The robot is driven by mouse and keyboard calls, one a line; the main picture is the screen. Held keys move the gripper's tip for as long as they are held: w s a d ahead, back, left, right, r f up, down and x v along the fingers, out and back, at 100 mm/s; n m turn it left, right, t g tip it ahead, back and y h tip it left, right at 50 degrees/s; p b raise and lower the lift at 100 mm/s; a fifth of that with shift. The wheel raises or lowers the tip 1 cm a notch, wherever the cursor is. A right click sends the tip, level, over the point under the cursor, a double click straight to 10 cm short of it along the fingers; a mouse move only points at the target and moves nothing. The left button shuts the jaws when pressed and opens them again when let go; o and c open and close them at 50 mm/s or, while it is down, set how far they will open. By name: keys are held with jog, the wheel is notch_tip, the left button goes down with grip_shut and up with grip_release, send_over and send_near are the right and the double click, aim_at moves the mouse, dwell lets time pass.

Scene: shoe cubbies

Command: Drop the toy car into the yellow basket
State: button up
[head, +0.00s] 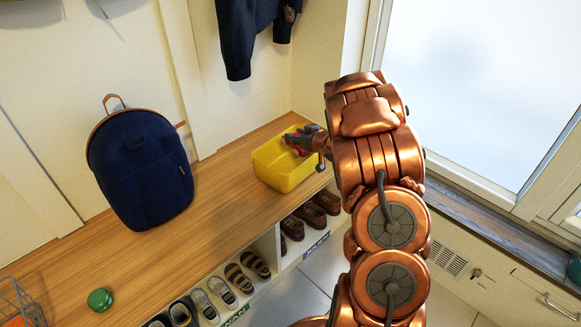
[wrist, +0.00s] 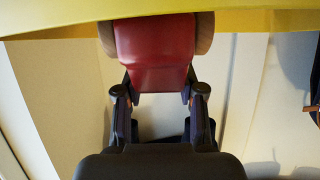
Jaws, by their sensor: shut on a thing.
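The yellow basket (head: 283,178) stands on the wooden bench top near its far right end. My gripper (head: 304,142) is at the basket, reaching over its right side. In the wrist view my gripper (wrist: 159,92) is shut on the red toy car (wrist: 155,52), which has brown wheels at its sides. In the head view only a small bit of the red car (head: 297,150) shows, against the basket's opening. A yellow wall of the basket (wrist: 260,20) crosses the top of the wrist view, behind the car. I cannot tell how deep the car sits or whether it touches the basket.
A navy backpack (head: 140,170) leans on the wall on the bench (head: 225,165). A green round thing (head: 100,299) and a wire basket (head: 22,303) are at the near left. Shoes (head: 240,277) fill cubbies below. A dark jacket (head: 245,35) hangs above. The bench between backpack and basket is clear.

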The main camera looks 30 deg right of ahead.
jog(key=shift+f, duration=0.2)
jog(key=o, duration=1.3)
jog(key=v, duration=1.2)
jog(key=s+a+r+m+g+h+p, duration=0.1)
jog(key=s+r+g+h+p, duration=0.25)
jog(key=r+p, duration=0.55)
jog(key=s+a+r+m+g+h+p, duration=0.15)
jog(key=s+r+h+p, duration=0.35)
jog(key=r, duration=0.7)
jog(key=s+a+r+g+y+p, duration=0.2)
jog(key=s+a+r+p, duration=0.3)
jog(key=s+a, duration=0.3)
jog(key=s+a+r+n+g+y+p, duration=0.1)
jog(key=s+a+r+g+y+p, duration=0.2)
jog(key=s+a+p, duration=0.3)
jog(key=s+a+r+g+y+p, duration=0.2)
jog(key=s+a+r+g+p, duration=0.3)
jog(key=s+a, duration=0.7)
jog(key=shift+s+a+r+n+y, duration=0.1)
jog(key=shift+s+r+n+y, duration=0.1)
jog(key=shift+s+r, duration=0.35)
jog(key=shift+s+a+r+n+y, duration=0.15)
jog(key=shift+s+r, duration=0.1)
jog(key=shift+s, duration=0.5)
